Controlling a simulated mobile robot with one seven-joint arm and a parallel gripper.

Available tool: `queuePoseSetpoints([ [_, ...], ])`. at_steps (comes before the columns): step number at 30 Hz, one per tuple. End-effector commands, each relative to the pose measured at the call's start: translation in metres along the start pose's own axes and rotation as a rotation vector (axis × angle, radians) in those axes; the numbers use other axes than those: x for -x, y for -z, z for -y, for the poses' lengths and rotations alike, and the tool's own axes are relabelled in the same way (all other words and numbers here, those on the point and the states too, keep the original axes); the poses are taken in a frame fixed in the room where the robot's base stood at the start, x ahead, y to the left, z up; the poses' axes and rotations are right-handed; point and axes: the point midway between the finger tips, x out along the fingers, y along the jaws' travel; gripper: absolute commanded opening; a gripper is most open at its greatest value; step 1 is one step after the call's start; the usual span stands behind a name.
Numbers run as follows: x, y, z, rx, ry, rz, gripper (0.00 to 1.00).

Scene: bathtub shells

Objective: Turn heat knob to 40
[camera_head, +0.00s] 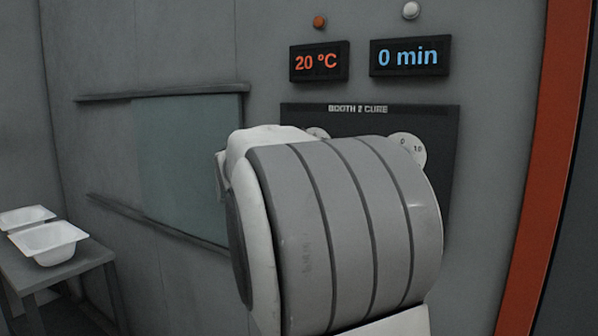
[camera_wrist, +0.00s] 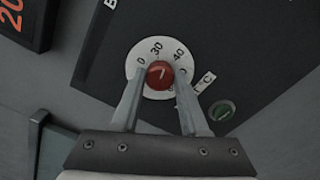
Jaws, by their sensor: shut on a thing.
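The orange display (camera_head: 319,62) reads 20 °C.
A blue display (camera_head: 409,56) reads 0 min. A second white dial (camera_head: 407,148) shows partly behind my arm on the dark panel (camera_head: 440,125). The wrist view shows a green round control (camera_wrist: 222,110) near the knob. White basins (camera_head: 48,241) stand on a table at left.

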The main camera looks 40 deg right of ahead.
Motion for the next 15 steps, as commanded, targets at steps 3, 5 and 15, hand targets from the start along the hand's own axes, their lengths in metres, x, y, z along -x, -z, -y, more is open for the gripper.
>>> queuePoseSetpoints([
  [3,0.0002,0.0040,0.0070,-0.107,-0.001,0.000,0.00],
  [5,0.0001,0.0036,0.0070,-0.157,0.000,0.000,0.00],
  [15,0.0002,0.0025,0.0044,-0.369,0.000,0.000,0.00],
])
